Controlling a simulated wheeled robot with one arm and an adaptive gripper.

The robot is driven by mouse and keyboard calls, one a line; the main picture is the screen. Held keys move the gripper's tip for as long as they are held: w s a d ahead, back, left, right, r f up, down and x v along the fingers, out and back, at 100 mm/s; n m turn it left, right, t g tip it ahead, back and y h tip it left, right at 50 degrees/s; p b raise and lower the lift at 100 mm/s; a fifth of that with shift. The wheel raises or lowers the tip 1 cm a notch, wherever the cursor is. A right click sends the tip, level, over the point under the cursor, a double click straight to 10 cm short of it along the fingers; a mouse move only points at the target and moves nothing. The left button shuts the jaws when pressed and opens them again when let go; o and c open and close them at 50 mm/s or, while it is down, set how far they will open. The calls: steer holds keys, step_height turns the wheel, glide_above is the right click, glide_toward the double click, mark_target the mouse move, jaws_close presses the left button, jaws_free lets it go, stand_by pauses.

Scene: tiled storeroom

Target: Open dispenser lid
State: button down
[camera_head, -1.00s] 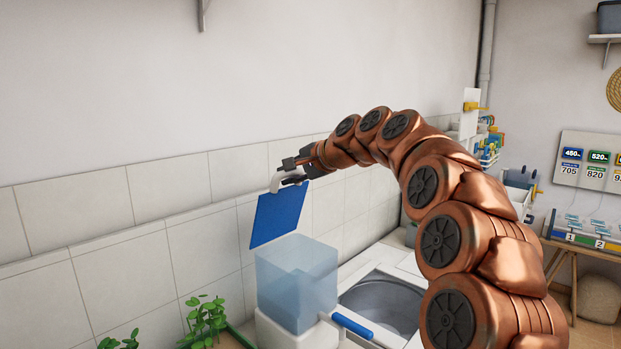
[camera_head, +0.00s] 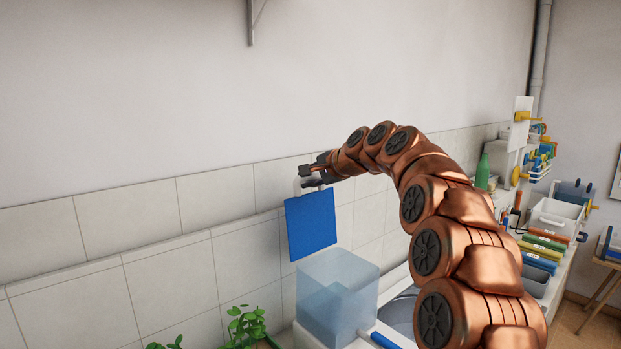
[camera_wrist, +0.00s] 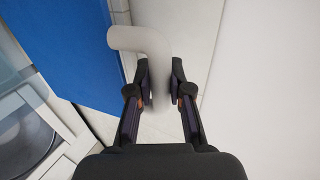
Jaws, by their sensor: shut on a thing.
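The dispenser (camera_head: 338,300) is a translucent light-blue box on a white base, with a blue bar at its front right. Its blue lid (camera_head: 311,224) stands steeply raised above the back of the box, near the tiled wall. The lid also shows in the wrist view (camera_wrist: 75,45). A white curved handle (camera_head: 299,187) is at the lid's upper edge; in the wrist view the handle (camera_wrist: 140,38) reaches between the fingers. My gripper (camera_head: 309,178) is shut on the handle. The fingers also show in the wrist view (camera_wrist: 163,85). My arm hides part of the counter.
A sink (camera_head: 402,312) lies right of the dispenser, partly hidden. Green plants (camera_head: 246,326) stand to its left. The tiled wall (camera_head: 150,215) is close behind the lid.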

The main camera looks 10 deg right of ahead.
steer(key=shift+r, duration=0.1)
steer(key=c, duration=1.1)
jaws_free()
steer(key=shift+o, duration=0.2)
steer(key=shift+s, duration=0.1)
steer(key=v, duration=1.2)
